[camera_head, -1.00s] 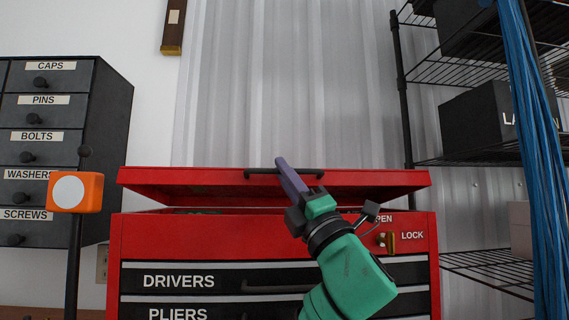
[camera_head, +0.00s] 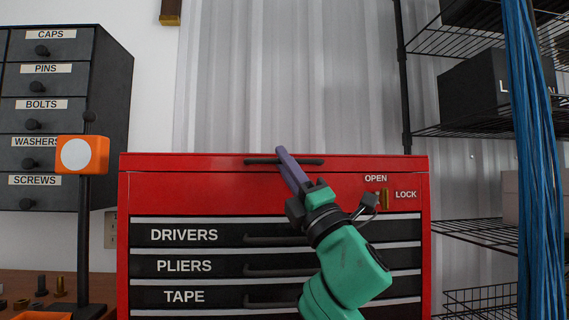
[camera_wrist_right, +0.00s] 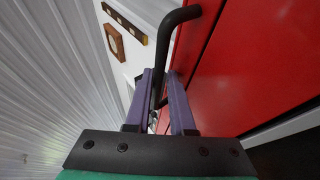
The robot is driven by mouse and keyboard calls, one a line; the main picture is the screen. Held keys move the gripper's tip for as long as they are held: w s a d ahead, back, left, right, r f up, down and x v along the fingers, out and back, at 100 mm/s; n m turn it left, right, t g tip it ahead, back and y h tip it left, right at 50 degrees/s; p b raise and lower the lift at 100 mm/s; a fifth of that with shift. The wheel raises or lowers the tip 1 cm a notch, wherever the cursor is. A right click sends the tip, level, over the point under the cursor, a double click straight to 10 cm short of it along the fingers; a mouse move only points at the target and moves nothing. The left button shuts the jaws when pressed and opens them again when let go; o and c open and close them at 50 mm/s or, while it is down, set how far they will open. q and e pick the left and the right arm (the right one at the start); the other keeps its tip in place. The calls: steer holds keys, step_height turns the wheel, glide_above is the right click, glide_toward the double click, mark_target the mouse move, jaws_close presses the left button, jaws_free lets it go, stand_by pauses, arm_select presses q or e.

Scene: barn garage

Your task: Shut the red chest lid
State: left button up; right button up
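The red chest (camera_head: 275,193) stands in the middle, with labelled black drawers below. Its red lid (camera_head: 370,163) lies level on the body, and no gap shows along the front. A dark bar handle (camera_head: 312,162) runs along the lid's front edge. My right gripper (camera_head: 281,152) reaches up to this handle from the lower right. In the right wrist view, the handle (camera_wrist_right: 168,35) passes between the two purple fingers of my right gripper (camera_wrist_right: 161,72), which are close around it. My left gripper is not in view.
A lock switch (camera_head: 384,199) with OPEN and LOCK labels is on the chest front. A dark drawer cabinet (camera_head: 100,100) and an orange block on a post (camera_head: 98,155) stand left. Wire shelves (camera_head: 470,130) and hanging blue cables (camera_head: 535,150) are at right.

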stand_by(0.3)
steer(key=shift+d+f, duration=0.1)
steer(key=shift+f, duration=0.1)
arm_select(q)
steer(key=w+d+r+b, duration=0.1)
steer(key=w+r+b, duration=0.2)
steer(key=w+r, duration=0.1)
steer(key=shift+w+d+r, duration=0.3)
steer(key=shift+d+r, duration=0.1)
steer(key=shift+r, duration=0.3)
arm_select(e)
steer(key=v, duration=1.4)
steer(key=shift+s, duration=0.15)
